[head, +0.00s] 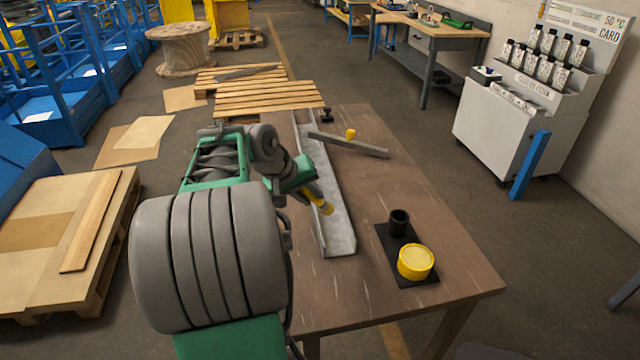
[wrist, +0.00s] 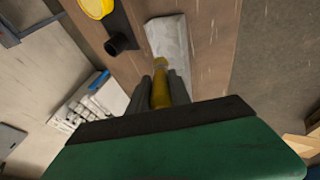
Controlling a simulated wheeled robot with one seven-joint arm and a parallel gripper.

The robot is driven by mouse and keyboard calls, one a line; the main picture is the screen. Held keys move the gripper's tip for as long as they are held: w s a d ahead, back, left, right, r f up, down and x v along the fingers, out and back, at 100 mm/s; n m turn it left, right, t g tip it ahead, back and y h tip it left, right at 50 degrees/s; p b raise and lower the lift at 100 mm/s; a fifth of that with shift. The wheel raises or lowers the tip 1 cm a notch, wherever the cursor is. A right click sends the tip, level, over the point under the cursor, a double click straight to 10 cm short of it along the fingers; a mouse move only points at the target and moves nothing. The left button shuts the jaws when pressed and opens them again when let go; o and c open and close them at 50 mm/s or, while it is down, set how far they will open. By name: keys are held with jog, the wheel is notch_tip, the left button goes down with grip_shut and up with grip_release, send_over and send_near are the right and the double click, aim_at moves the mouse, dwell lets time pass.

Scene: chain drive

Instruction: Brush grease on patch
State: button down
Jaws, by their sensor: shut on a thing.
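My gripper (head: 306,190) is shut on a yellow brush (head: 326,207), which points down over a grey metal channel (head: 341,238) on the brown table. In the wrist view the brush (wrist: 160,95) stands between the two dark fingers of my gripper (wrist: 165,85), its tip in front of the pale channel (wrist: 169,38). I cannot tell whether the tip touches the channel. A yellow round tub (head: 416,261) and a black cup (head: 399,222) stand on a black plate (head: 392,240) to the right; both also show in the wrist view. I cannot make out a separate grease patch.
A grey bar (head: 365,148) with a yellow knob (head: 350,134) lies beside the channel's far part. A small black object (head: 326,115) stands at the table's far edge. The table (head: 450,270) is bare around the black plate. A white dispenser cabinet (head: 505,130) stands beyond, to the right.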

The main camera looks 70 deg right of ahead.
jog(key=shift+m, duration=0.3)
jog(key=f+b, duration=0.1)
jog(key=s+f+b, duration=0.1)
jog(key=f, duration=0.1)
jog(key=s+d+f+b, duration=0.1)
jog(key=b, duration=0.1)
jog(key=shift+s+f, duration=0.2)
jog(key=shift+s, duration=0.05)
